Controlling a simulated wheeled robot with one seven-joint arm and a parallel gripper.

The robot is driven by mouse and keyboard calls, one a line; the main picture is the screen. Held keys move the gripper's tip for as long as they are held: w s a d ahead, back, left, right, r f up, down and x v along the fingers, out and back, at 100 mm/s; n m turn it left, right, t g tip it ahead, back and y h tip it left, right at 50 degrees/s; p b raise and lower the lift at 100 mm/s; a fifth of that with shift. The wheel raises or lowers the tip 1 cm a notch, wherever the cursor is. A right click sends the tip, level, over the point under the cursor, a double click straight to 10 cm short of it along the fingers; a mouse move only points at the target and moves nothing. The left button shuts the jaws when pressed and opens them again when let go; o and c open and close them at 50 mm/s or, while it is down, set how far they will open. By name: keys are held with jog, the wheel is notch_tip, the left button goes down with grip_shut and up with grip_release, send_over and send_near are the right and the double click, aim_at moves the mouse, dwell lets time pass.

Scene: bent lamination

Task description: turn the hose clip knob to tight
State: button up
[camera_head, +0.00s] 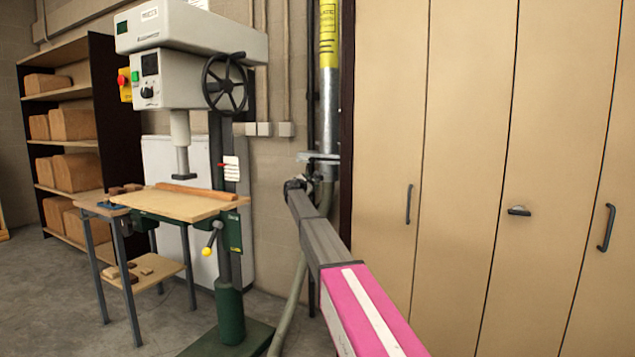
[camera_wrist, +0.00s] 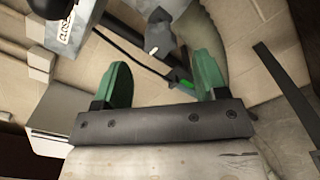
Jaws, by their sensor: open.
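The hose clip sits where the grey-green hose (camera_head: 290,305) meets the metal pipe (camera_head: 329,110). In the head view my gripper (camera_head: 297,184) is small and dark in front of this joint, and I cannot make out the knob there. In the wrist view a grey knob-like piece (camera_wrist: 158,40) shows between and beyond the two green fingers of my gripper (camera_wrist: 161,66), with the hose (camera_wrist: 208,35) at its right. The fingers are spread and nothing is held between them. A small bright green spot (camera_wrist: 186,84) lies near the right finger. I cannot read the knob's setting.
A drill press (camera_head: 190,50) with a wooden table (camera_head: 178,203) stands left of the pipe. Tall beige cabinets (camera_head: 460,180) stand close on the right. A grey label plate (camera_wrist: 70,28) is at upper left in the wrist view.

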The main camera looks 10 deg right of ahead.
aim_at(315, 181)
jog(key=x, duration=0.7)
jog(key=shift+w+d, duration=0.15)
jog(key=shift+w, duration=0.15)
jog(key=c, duration=0.9)
